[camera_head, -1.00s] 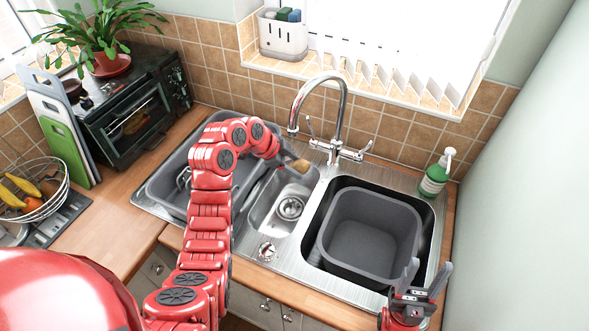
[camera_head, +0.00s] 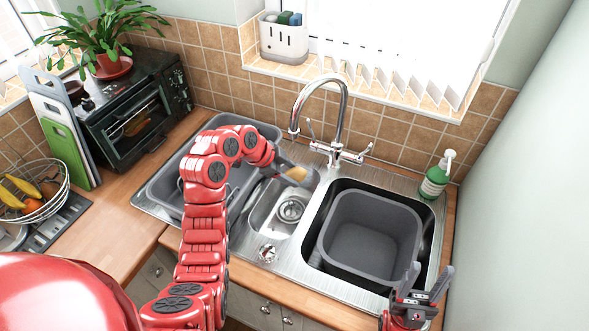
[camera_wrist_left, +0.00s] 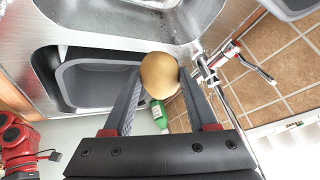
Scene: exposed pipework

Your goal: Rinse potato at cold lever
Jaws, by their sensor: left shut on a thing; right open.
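A brown potato (camera_head: 297,174) is held in my left gripper (camera_head: 296,172), above the small middle basin (camera_head: 264,215) of the steel sink. In the left wrist view the potato (camera_wrist_left: 159,75) sits between the two fingertips. The chrome tap (camera_head: 340,120) stands behind the sink, its spout curving to the left near the potato. One lever (camera_head: 312,130) is left of the tap body and another (camera_head: 366,149) is on the right. My right gripper (camera_head: 428,283) is open and empty at the lower right, beside the sink's front right corner.
A grey tub (camera_head: 372,225) sits in the right bowl, empty. A grey basin (camera_head: 165,185) stands at left, partly hidden by my arm. A green soap bottle (camera_head: 436,176) stands behind the right bowl. A fruit basket (camera_head: 35,195) and toaster oven (camera_head: 130,110) are at far left.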

